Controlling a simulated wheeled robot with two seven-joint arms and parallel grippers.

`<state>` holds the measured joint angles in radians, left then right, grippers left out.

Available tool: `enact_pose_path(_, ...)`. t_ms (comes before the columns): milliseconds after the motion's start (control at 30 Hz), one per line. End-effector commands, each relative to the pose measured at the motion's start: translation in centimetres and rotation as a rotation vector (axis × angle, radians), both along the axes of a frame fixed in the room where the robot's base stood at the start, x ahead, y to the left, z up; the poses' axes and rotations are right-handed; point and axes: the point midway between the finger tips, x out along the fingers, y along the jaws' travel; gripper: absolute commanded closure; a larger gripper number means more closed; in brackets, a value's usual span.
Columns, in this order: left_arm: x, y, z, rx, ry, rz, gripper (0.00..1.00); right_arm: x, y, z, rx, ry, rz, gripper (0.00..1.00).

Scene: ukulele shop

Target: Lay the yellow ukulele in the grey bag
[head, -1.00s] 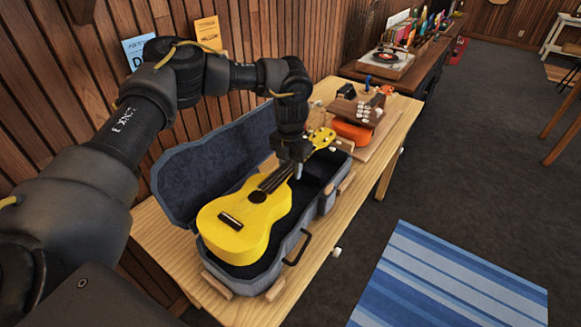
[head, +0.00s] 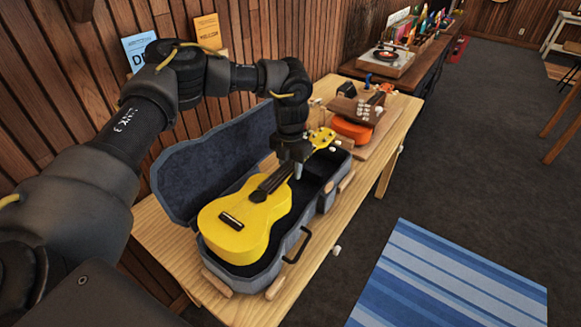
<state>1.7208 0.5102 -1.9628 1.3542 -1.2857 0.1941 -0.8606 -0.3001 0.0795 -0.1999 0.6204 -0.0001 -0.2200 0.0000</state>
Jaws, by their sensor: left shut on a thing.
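The yellow ukulele (head: 240,222) is over the open grey bag (head: 300,232), its body towards the front and its head pointing to the back right. The bag's lid (head: 215,165) stands open on the wall side. My left gripper (head: 290,174) points down and is shut on the ukulele's neck; the fingers partly hide the neck. My right gripper is not in view.
The bag lies on a wooden table (head: 150,228), with small wooden blocks around it. Behind it are an orange item (head: 350,131) and a brown ukulele (head: 365,108). A record player (head: 386,62) stands on a farther counter. A blue striped rug (head: 450,280) lies on the open floor at right.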

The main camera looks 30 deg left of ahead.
Motion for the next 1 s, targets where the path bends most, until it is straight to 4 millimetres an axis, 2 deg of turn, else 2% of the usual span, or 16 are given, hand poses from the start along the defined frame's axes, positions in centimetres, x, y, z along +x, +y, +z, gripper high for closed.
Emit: enact_pose_path(1000, 0.0, 0.0, -4.8, 0.000, -0.001, 0.000, 1.00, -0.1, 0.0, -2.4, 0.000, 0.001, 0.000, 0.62)
